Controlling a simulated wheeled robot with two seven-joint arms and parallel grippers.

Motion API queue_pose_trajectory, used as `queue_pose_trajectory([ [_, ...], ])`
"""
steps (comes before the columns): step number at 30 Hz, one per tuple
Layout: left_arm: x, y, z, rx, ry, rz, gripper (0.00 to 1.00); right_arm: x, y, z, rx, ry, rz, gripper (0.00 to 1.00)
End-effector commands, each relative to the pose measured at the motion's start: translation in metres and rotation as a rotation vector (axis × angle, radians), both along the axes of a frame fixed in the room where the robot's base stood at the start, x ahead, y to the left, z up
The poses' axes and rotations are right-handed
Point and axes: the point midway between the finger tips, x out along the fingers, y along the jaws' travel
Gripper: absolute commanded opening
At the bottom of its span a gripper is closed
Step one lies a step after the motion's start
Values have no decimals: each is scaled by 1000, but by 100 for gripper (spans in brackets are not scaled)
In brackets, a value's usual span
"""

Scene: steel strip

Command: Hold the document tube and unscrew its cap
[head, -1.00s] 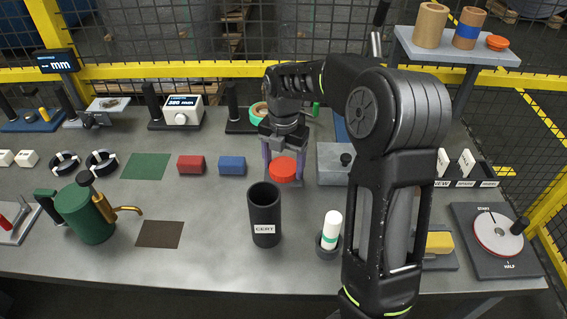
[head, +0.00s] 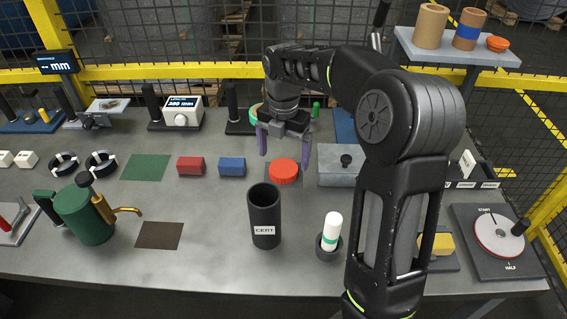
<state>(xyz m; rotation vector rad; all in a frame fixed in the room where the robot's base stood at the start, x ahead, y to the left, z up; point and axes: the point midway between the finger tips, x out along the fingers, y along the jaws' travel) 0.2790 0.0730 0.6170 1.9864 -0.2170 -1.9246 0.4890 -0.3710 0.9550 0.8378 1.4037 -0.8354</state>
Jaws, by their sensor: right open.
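The document tube (head: 264,218) is a black open-topped cylinder with a white CERT label, standing upright on the grey bench. Its top is open and the inside looks dark. The red cap (head: 283,172) lies on the bench behind the tube, on a dark square, apart from the tube. My right gripper (head: 284,150) is open and empty, with its purple fingers above and behind the red cap. My left gripper is not in view.
A white and green marker-like stick (head: 332,229) stands in a black holder right of the tube. A red block (head: 190,165), a blue block (head: 232,166) and a green oil can (head: 84,214) are to the left. A grey box (head: 336,163) stands right of the cap.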

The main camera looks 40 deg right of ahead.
Motion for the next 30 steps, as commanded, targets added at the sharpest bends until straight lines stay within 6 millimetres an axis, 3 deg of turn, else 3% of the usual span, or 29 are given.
queue_pose_trajectory([
  [6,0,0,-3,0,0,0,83,1,0,47,-1,-4,0,94],
  [12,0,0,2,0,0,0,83,0,0,75,-1,0,0,94],
  [30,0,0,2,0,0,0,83,0,0,79,-1,0,-1,94],
])
